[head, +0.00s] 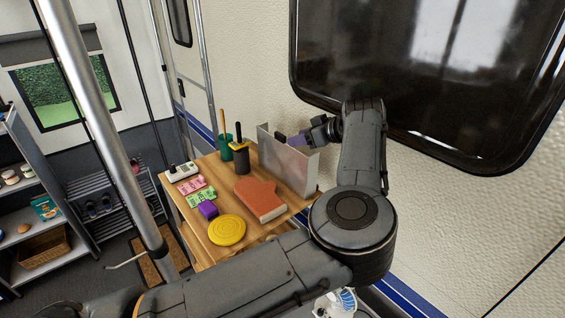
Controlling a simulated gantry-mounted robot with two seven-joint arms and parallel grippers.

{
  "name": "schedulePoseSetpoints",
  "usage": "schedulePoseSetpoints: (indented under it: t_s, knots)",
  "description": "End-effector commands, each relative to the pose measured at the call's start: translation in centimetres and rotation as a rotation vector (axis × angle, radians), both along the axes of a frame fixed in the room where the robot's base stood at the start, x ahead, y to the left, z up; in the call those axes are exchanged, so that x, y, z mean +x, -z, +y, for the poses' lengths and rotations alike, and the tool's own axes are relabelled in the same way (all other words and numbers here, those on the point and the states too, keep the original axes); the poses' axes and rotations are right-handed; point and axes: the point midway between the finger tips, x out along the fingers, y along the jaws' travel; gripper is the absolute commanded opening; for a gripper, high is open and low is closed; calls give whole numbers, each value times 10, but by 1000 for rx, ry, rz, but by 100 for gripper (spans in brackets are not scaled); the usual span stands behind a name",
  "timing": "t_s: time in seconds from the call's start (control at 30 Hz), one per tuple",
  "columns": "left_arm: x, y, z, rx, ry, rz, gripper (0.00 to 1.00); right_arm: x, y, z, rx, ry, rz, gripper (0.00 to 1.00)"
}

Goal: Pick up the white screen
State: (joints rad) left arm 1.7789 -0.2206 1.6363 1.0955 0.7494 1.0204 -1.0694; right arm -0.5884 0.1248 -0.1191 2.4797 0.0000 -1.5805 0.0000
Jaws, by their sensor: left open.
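The white screen (290,168) is a pale, thin upright panel. It stands at the back right edge of the wooden table in the head view, close to the caravan wall. My left gripper (292,139) reaches in from the right, at the height of the screen's top edge. It is open, and its fingertips point left, partly behind or just over that edge. I cannot tell whether the fingers touch the screen or have it between them. My right gripper is not in view.
The caravan wall and dark window (430,70) bound the right side.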

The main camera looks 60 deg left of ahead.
Motion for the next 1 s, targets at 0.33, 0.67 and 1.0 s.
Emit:
schedulePoseSetpoints:
  t_s: [0.33, 0.67, 1.0]
  knots:
    - [-9, 9, 20, 1, -2, 1, 48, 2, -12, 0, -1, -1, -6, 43]
    - [-22, 27, 49, 1, 0, 0, 48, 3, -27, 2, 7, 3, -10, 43]
    - [-23, 30, 51, 2, 0, -2, 41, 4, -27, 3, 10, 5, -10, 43]
